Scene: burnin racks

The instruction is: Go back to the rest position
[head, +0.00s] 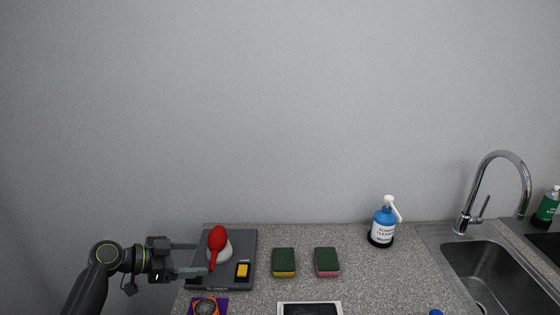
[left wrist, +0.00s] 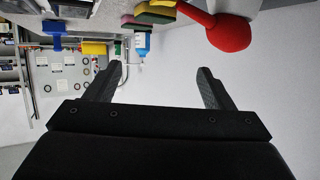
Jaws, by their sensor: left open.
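My left gripper (head: 198,257) comes in from the left over the left end of the counter, its jaws spread and pointing right. Its two dark fingers also show in the left wrist view (left wrist: 160,80), apart with nothing between them. A red bulb-shaped tool (head: 217,240) with a thin nozzle lies on a white rounded pad on a dark flat device (head: 248,248), just right of the fingertips. The red bulb also shows in the left wrist view (left wrist: 228,32), beyond the fingers. I cannot tell whether the lower fingertip touches the tool. My right gripper is not in view.
An orange and purple item (head: 208,306) lies in front. A sink (head: 490,262) with a tall tap (head: 505,154) is at right.

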